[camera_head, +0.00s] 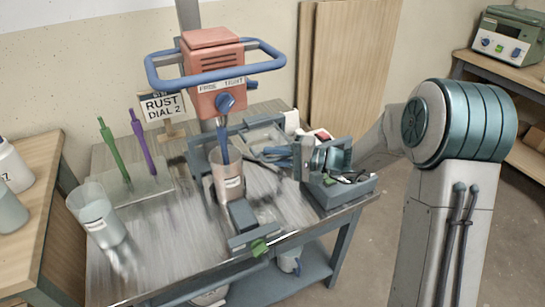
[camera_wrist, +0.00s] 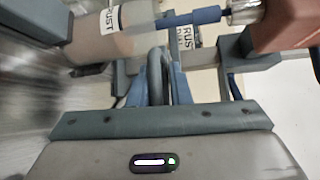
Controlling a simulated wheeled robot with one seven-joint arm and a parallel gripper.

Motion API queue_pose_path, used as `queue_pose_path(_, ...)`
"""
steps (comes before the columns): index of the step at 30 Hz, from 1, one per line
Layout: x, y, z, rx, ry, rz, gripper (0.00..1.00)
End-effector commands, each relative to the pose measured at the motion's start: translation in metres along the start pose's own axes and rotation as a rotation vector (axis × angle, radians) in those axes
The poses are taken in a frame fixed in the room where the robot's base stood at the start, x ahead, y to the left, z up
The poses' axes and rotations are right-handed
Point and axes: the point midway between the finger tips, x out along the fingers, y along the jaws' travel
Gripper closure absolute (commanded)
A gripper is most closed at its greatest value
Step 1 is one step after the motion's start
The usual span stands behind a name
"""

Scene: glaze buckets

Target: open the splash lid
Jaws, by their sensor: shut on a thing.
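A translucent bucket (camera_head: 228,183), its lower part filled with reddish-brown, stands under the red mixer head (camera_head: 213,72); it also shows with a RUST label in the wrist view (camera_wrist: 90,42). The mixer's blue shaft (camera_head: 224,140) reaches down into it. My gripper (camera_head: 272,156) is beside the bucket, to its right, reaching in from the right. In the wrist view my gripper's blue fingers (camera_wrist: 157,85) are closed around a dark curved piece, which looks like the splash lid's handle (camera_wrist: 156,70). The rest of the lid is hard to make out.
A blue guard rail (camera_head: 215,70) circles the mixer head. A clear bucket (camera_head: 98,215), green and purple sticks (camera_head: 142,142) and a RUST DIAL 2 sign (camera_head: 162,107) stand to the left.

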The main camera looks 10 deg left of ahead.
Motion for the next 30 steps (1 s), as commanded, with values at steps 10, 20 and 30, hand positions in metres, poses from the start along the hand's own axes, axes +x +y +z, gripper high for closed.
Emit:
queue_pose_path(10,-0.001,0.007,0.001,0.007,0.001,0.014,0.67)
queue_pose_path(20,-0.005,0.004,0.000,0.003,0.001,0.010,0.67)
queue_pose_path(30,-0.070,0.004,-0.001,0.004,0.006,0.010,0.67)
